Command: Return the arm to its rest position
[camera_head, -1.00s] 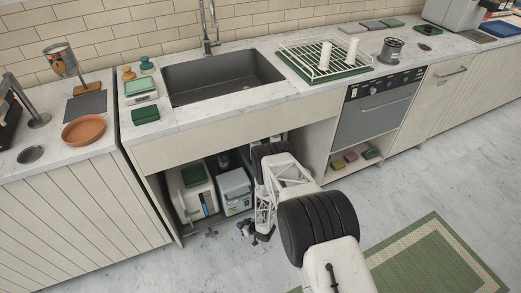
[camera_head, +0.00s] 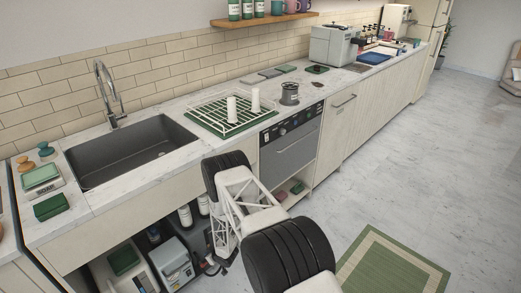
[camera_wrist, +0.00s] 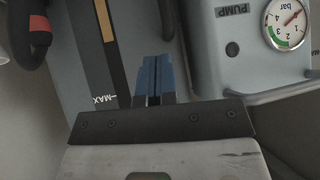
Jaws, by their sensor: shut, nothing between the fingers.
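My gripper shows in the wrist view (camera_wrist: 153,82), its two blue fingers closed together with nothing between them. The grey box (camera_head: 172,264) under the sink stands left of my arm.
The sink (camera_head: 130,155) and a green drying rack (camera_head: 228,112) with two white cups are on the counter above. The dishwasher (camera_head: 291,150) is right of my arm. A green rug (camera_head: 392,268) lies on the open floor at the right.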

